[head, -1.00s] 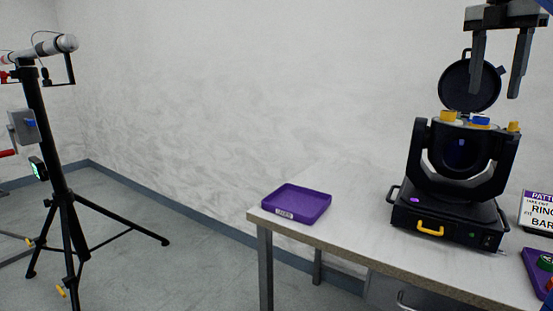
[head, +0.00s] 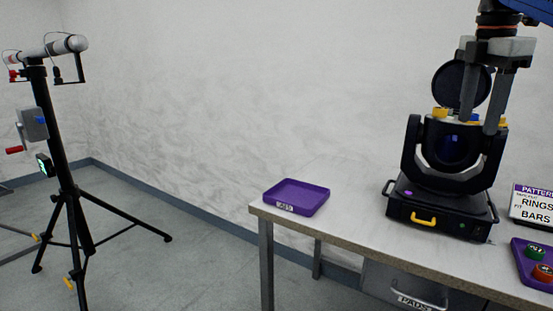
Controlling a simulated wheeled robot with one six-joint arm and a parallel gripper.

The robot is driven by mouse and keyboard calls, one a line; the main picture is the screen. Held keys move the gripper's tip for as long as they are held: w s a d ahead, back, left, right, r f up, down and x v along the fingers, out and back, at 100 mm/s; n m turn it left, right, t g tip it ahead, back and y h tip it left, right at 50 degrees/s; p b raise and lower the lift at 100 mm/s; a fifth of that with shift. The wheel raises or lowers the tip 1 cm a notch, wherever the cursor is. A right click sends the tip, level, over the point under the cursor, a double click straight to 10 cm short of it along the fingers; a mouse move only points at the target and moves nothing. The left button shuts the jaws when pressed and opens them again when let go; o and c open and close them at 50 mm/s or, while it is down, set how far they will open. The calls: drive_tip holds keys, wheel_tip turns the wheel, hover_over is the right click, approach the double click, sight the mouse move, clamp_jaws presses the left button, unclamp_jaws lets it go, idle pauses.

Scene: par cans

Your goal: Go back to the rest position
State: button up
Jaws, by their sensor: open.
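My gripper (head: 482,112) is at the upper right of the head view, pointing down with its two grey fingers apart. In the picture the fingers overlap the top of the black moving-head light (head: 449,160), which stands on the table (head: 345,222). Its round black lid (head: 456,84) is up behind it. Yellow and blue parts show on top, partly hidden by the fingers. I cannot tell whether the fingers touch the light.
An empty purple tray (head: 297,196) lies at the table's left end. A sign (head: 535,207) and a purple tray with round pucks (head: 536,270) are at the right. A black tripod stand (head: 68,175) stands on the floor at left. The table between tray and light is clear.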

drive_tip(key=s+a+f+m+t, duration=0.1)
drive_tip(key=s+a+f+m, duration=0.3)
drive_tip(key=f, duration=0.8)
drive_tip(key=s+a+f+m+t+y, duration=0.1)
drive_tip(key=s+a+f+m, duration=0.3)
drive_tip(key=f, duration=0.9)
drive_tip(key=s+a+f+m+t, duration=0.1)
drive_tip(key=s+a+f+m, duration=0.2)
drive_tip(key=s+f+m, duration=0.5)
wheel_tip(320, 180, down, 5)
drive_tip(key=shift+a+m, duration=0.4)
drive_tip(key=shift+m, duration=0.7)
drive_tip(key=shift+w+r, duration=0.1)
drive_tip(key=shift+r, duration=0.05)
